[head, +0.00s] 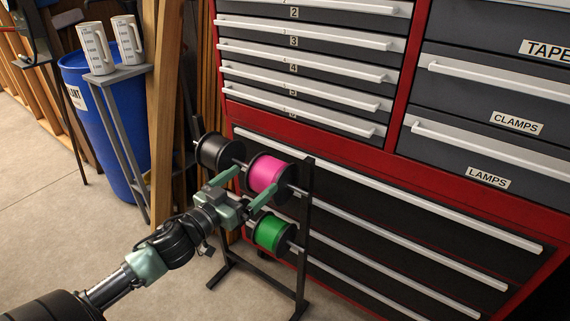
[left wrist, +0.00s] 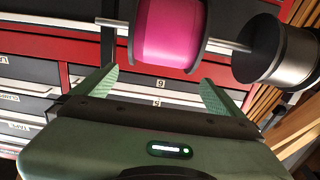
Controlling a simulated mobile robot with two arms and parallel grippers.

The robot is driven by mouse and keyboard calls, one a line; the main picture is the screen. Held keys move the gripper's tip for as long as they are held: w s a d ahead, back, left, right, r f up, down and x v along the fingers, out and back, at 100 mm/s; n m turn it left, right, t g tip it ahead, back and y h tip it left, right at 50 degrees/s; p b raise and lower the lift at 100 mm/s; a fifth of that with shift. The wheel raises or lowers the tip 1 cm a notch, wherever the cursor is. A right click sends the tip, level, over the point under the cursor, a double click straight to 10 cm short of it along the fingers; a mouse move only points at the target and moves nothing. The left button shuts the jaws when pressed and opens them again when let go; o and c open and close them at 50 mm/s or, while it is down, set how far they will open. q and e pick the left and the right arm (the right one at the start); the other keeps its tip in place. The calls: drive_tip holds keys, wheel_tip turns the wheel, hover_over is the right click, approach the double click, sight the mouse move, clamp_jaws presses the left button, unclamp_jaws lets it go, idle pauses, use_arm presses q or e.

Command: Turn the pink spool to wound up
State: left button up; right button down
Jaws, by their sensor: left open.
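The pink spool (head: 266,172) has black flanges and sits on the upper rod of a black rack, in the middle of the head view. It also shows at the top of the left wrist view (left wrist: 169,30). My left gripper (head: 243,186) is open and empty, close in front of the pink spool. In the left wrist view its two green fingers (left wrist: 161,88) are spread apart just below the spool, with no clear contact. The wrist camera sees the spool upside down. My right gripper is in neither view.
A green spool (head: 271,233) hangs on the lower rod. The rack (head: 305,240) stands before a red tool chest (head: 397,100). A blue barrel (head: 120,110) stands left.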

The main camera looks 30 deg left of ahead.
sight(274, 159)
use_arm(q)
drive_tip(key=w, duration=1)
drive_tip(key=shift+w+d+b, duration=0.3)
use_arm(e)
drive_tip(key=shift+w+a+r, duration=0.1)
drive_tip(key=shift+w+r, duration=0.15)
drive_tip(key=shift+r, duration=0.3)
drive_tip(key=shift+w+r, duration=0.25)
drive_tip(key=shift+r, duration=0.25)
